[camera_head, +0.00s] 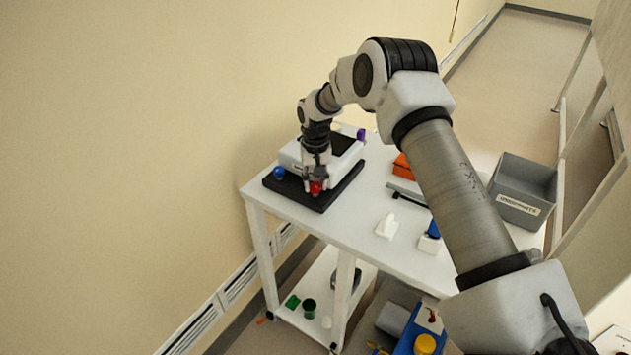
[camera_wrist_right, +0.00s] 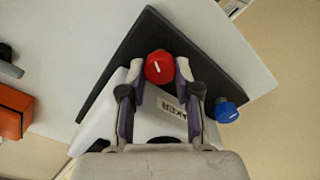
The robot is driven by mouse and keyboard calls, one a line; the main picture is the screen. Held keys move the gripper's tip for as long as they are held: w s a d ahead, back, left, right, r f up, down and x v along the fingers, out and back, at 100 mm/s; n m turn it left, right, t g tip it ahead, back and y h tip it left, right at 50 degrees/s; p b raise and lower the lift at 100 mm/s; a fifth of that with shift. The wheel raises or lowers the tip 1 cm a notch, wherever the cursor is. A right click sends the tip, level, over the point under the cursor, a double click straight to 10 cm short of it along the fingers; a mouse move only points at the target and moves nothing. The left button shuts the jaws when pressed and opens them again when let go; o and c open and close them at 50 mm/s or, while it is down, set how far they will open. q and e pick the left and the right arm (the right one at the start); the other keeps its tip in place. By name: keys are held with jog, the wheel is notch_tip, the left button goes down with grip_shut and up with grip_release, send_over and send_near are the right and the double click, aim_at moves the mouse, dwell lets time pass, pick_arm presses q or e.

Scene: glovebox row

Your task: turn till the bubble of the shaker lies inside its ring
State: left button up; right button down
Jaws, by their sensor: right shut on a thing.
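The shaker (camera_head: 289,155) is a white box on a black base plate (camera_head: 318,203) at the far left of the white table. My right gripper (camera_head: 315,185) points down at its front side. It is shut on a red knob (camera_wrist_right: 159,67) with a white mark line, which sits between the fingertips in the right wrist view. A blue knob (camera_head: 279,173) is at the plate's left corner; it also shows in the right wrist view (camera_wrist_right: 226,111). A purple knob (camera_head: 361,134) is at the back right. I cannot make out the bubble or its ring. My left gripper is not in view.
An orange box (camera_head: 404,167), a white holder (camera_head: 387,226) and a blue item in a white stand (camera_head: 431,238) are on the table (camera_head: 345,232). A grey bin (camera_head: 522,190) stands at the right. A wall is close on the left.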

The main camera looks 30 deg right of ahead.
aim_at(315, 185)
jog(key=c, duration=0.8)
grip_release()
jog(key=shift+s+f, duration=0.1)
jog(key=shift+f, duration=0.15)
jog(key=shift+r, duration=0.1)
jog(key=shift+r, duration=0.2)
jog(key=shift+w+r, duration=0.2)
jog(key=shift+r, duration=0.15)
notch_tip(315, 185, up, 7)
jog(key=shift+s+f, duration=0.1)
jog(key=shift+s, duration=0.05)
jog(key=shift+a, duration=0.1)
